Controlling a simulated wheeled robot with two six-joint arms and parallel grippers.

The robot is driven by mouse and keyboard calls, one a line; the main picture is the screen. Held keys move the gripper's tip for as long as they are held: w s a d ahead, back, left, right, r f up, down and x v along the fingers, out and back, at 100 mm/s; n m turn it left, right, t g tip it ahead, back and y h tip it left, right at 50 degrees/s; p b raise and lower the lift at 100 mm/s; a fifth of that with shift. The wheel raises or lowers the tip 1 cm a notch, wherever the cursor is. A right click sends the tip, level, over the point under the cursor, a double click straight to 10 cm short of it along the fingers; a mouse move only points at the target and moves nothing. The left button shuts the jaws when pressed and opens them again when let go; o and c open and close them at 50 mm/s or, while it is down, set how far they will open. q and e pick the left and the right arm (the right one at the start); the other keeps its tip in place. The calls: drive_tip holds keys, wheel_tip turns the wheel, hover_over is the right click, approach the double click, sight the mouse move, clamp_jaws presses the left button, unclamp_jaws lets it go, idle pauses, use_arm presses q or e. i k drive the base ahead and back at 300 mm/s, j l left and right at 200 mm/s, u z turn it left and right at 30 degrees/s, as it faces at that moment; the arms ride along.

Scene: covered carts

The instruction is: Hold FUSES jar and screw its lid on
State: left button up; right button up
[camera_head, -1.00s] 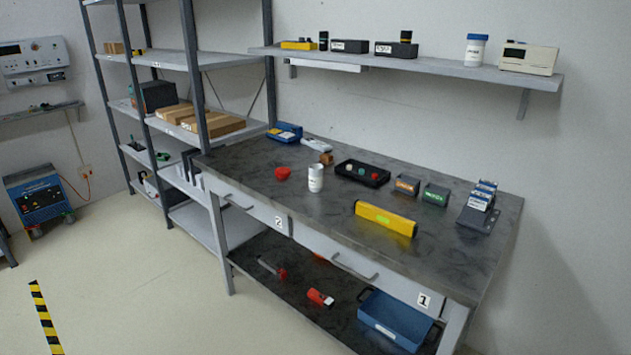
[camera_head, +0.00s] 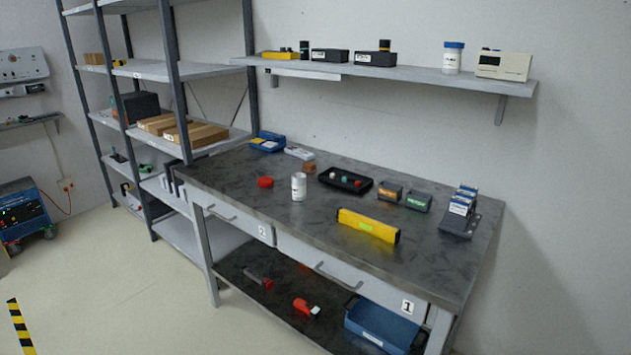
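A white jar (camera_head: 299,188) stands upright on the dark workbench top (camera_head: 240,185), near its front edge. Its label is too small to read, and no coloured lid shows on it. A red round piece that looks like a lid (camera_head: 265,182) lies on the bench just left of the jar, apart from it. A second white jar with a blue lid (camera_head: 453,58) stands on the wall shelf (camera_head: 420,76); its label is also unreadable. Neither of my grippers is in view.
A yellow level (camera_head: 368,226) lies right of the jar. Behind are a black tray (camera_head: 345,181), two small labelled boxes (camera_head: 389,192) and a rack (camera_head: 460,214). A blue bin (camera_head: 382,328) sits on the lower shelf.

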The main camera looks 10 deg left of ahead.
sight(298, 179)
drive_tip(key=i+j+z, duration=0.15)
drive_tip(key=j+z, duration=0.35)
drive_tip(key=i+j+z, duration=0.1)
drive_tip(key=j+z, duration=0.95)
drive_tip(key=j, duration=0.3)
drive_tip(key=k+j, duration=0.1)
drive_tip(key=j, duration=0.35)
drive_tip(key=j+z, duration=0.15)
drive_tip(key=j, duration=0.25)
drive_tip(key=k+j, duration=0.15)
drive_tip(key=j, duration=0.25)
drive_tip(key=k+j+z, duration=0.15)
drive_tip(key=j, duration=0.25)
drive_tip(key=j+z, duration=0.1)
drive_tip(key=j, duration=0.3)
drive_tip(key=k+j, duration=0.1)
drive_tip(key=j, duration=0.3)
drive_tip(key=k+j, duration=0.15)
drive_tip(key=j, duration=0.2)
drive_tip(key=k+j, duration=0.1)
drive_tip(key=j, duration=0.3)
drive_tip(key=k+j, duration=0.1)
drive_tip(key=j, duration=0.25)
drive_tip(key=k+j, duration=0.1)
drive_tip(key=j, duration=0.3)
